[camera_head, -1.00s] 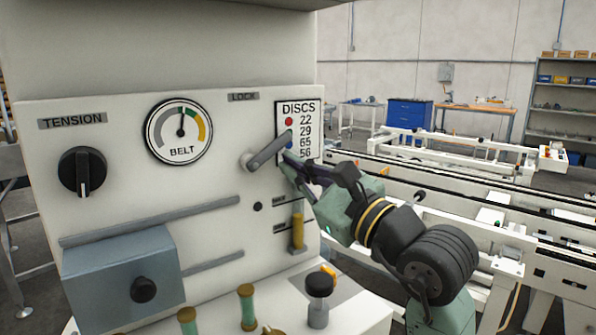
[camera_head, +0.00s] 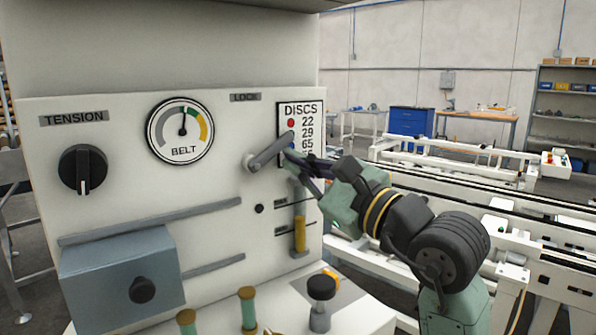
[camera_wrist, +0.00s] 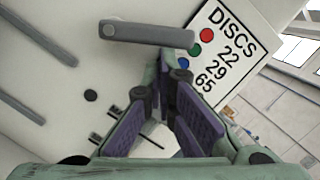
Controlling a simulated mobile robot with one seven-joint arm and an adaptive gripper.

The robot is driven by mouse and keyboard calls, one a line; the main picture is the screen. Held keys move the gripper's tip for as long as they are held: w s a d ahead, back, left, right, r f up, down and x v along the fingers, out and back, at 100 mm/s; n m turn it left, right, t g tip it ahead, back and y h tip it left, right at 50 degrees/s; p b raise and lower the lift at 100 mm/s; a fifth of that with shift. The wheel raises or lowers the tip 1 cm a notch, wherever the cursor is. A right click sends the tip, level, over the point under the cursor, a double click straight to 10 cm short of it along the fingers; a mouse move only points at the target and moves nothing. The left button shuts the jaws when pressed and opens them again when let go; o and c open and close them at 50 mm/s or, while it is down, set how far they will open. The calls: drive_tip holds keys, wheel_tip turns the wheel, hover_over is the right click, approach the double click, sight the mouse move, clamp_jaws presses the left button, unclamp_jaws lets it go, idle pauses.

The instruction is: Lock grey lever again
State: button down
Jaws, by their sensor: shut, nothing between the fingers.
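The grey lever (camera_head: 270,151) sits on the white machine panel under the LOCK label (camera_head: 245,97). It slants from its pivot at lower left up to the right, its free end overlapping the edge of the DISCS sign. In the wrist view the lever (camera_wrist: 150,33) lies across the top, pivot at left. My gripper (camera_head: 288,155) is just below and right of the lever's free end. In the wrist view its purple-padded fingers (camera_wrist: 168,68) are shut and empty, tips close under the free end. I cannot tell whether they touch it.
The DISCS sign (camera_head: 301,109) is just right of the lever. The BELT gauge (camera_head: 180,131) and TENSION knob (camera_head: 83,170) are to the left. A yellow cylinder (camera_head: 299,235) stands below my gripper. A black-topped knob (camera_head: 320,288) and green spools (camera_head: 247,308) are on the ledge.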

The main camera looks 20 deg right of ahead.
drive_tip(key=r+n+g+b, duration=0.1)
drive_tip(key=n, duration=0.2)
drive_tip(key=a+r+n+b, duration=0.1)
drive_tip(key=r+n, duration=0.1)
drive_tip(key=n, duration=0.1)
drive_tip(key=r+n+g+b, duration=0.1)
drive_tip(key=n, duration=0.3)
drive_tip(key=shift+s+a+r+g+b, duration=0.2)
drive_tip(key=shift+s+r+g+b, duration=0.05)
drive_tip(key=shift+g+b, duration=0.1)
drive_tip(key=shift+a+r, duration=0.2)
drive_tip(key=shift+r, duration=0.05)
drive_tip(key=shift+s+a+r, duration=0.1)
idle(0.4)
drive_tip(key=v, duration=1.2)
drive_tip(key=shift+f, duration=0.25)
